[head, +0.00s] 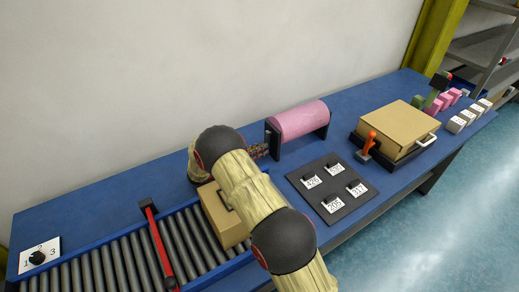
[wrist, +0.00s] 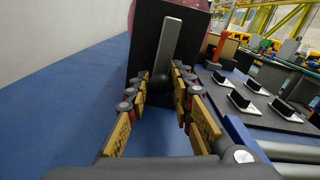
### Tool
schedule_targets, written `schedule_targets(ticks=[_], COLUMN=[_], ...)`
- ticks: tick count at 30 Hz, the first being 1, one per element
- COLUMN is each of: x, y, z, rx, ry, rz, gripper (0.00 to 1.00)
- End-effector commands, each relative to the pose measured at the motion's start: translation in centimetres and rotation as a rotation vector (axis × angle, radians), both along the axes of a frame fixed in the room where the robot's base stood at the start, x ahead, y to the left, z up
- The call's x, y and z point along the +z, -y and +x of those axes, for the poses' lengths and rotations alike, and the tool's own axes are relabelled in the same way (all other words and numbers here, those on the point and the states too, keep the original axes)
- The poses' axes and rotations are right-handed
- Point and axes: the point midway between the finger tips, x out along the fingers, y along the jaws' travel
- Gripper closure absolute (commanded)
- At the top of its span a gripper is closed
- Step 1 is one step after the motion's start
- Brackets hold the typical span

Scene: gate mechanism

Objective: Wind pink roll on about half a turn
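The pink roll (head: 301,119) lies between two dark end brackets near the back of the blue table. In the wrist view, a black bracket (wrist: 145,40) fills the middle and hides most of the pink roll (wrist: 208,43). A grey crank handle (wrist: 168,48) stands on the bracket's near face, tilted slightly right at its top. My gripper (wrist: 160,88) is open, its yellow-padded fingers either side of the handle's lower end. I cannot tell whether they touch it. In the head view, my arm hides most of the gripper (head: 259,151) at the roll's left end.
A roller conveyor (head: 110,262) with a red bar (head: 158,245) and a cardboard box (head: 222,215) runs along the front left. A black panel with number tags (head: 348,205), an orange lever (head: 369,143) and a larger carton (head: 398,128) stand right. Table behind the conveyor is clear.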

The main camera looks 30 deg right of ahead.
Motion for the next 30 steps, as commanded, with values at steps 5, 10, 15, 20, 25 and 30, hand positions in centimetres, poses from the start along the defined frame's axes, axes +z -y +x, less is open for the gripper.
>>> schedule_targets(ticks=[5, 10, 15, 20, 25, 30], x=[0.0, -0.01, -0.01, -0.01, -0.01, 0.02], y=[-0.01, -0.01, -0.01, -0.01, -0.02, -0.03], z=[0.0, 0.0, 0.0, 0.0, 0.0, -0.32], rx=[0.0, 0.0, 0.0, 0.0, 0.0, 0.0], ry=[0.0, 0.0, 0.0, 0.0, 0.0, 0.009], rz=[0.0, 0.0, 0.0, 0.0, 0.0, 0.0], gripper=[0.89, 0.99, 1.0, 1.0, 1.0, 1.0])
